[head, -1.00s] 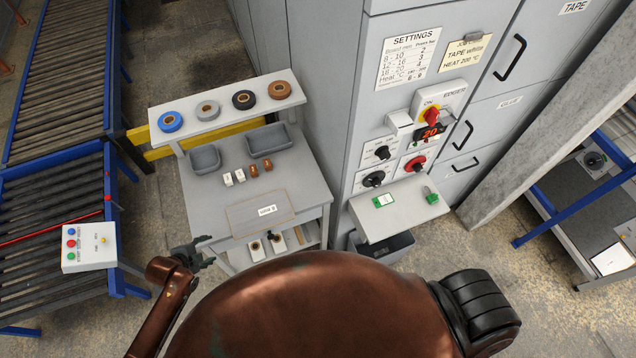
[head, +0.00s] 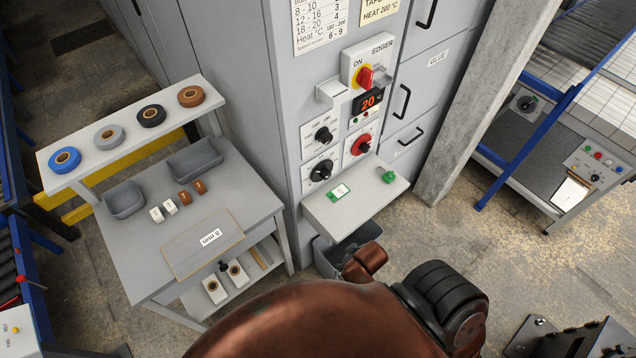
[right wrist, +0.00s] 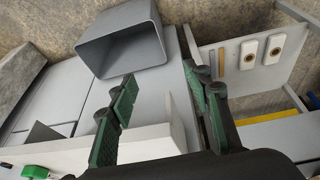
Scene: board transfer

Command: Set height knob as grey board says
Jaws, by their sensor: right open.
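A grey board (head: 203,244) with a thin wood-coloured edge lies on the grey table; its white label is too small to read surely. The edger panel carries an upper black knob (head: 323,134), a lower black knob (head: 321,170) and a red knob (head: 361,146); I cannot tell which is the height knob. A settings sheet (head: 321,22) hangs above, its top cut off. My right gripper (right wrist: 160,108) is open and empty in the right wrist view, near a grey bin (right wrist: 122,42). It is not visible in the head view. My left gripper is out of view.
A red display (head: 367,101) reads about 20, below the red-and-yellow main switch (head: 364,76). A shelf (head: 355,205) with a green-framed card and a green piece juts out under the knobs.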

